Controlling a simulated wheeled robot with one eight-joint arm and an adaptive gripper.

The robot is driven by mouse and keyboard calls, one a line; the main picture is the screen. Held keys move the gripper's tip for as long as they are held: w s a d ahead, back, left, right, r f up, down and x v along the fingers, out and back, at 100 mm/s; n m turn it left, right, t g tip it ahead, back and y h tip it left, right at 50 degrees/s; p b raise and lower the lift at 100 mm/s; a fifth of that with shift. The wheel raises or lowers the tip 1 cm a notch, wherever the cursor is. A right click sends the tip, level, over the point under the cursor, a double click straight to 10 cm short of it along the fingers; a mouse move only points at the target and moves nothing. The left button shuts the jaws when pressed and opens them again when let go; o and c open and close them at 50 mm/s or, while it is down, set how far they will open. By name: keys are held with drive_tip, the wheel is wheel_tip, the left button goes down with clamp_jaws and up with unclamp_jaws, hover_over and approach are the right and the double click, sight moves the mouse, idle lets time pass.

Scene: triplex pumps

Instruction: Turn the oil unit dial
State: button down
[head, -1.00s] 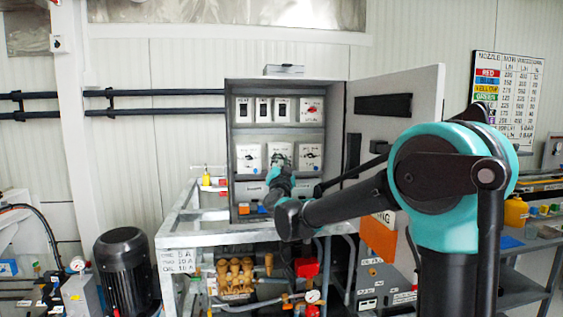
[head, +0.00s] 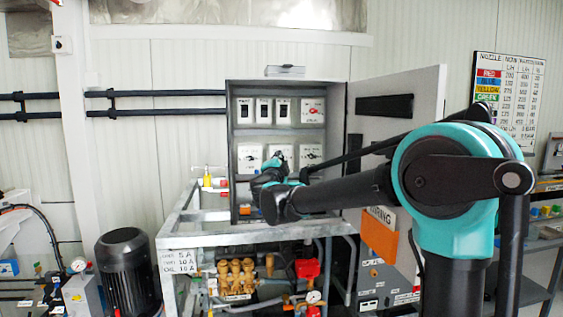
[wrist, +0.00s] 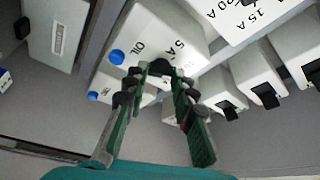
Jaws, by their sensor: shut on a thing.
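The oil unit (wrist: 150,38) is a white box marked "OIL" and "5 A", with a blue round button on its face, in the wrist view. Its black dial (wrist: 160,68) sits at the box's lower edge in that view. My gripper (wrist: 157,82) has its two green-backed fingers on either side of the dial, shut on it. The fingertips partly cover the dial, so its exact setting is hard to read. In the head view, my gripper (head: 272,167) is inside the open cabinet (head: 231,120), at its lower rows, and hides what is behind it.
Other white switch boxes (wrist: 268,78) with black switches stand close by. The cabinet door (head: 400,125) is open at right, near my arm. A metal frame (head: 225,238) with pipes stands below.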

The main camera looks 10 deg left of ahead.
idle(0.4)
drive_tip(key=c, duration=1.2)
unclamp_jaws()
drive_tip(key=s, duration=0.4)
drive_tip(key=s+f, duration=0.1)
drive_tip(key=s, duration=0.3)
drive_tip(key=s+a+f, duration=0.1)
drive_tip(key=s, duration=0.3)
drive_tip(key=shift+w+d, duration=0.1)
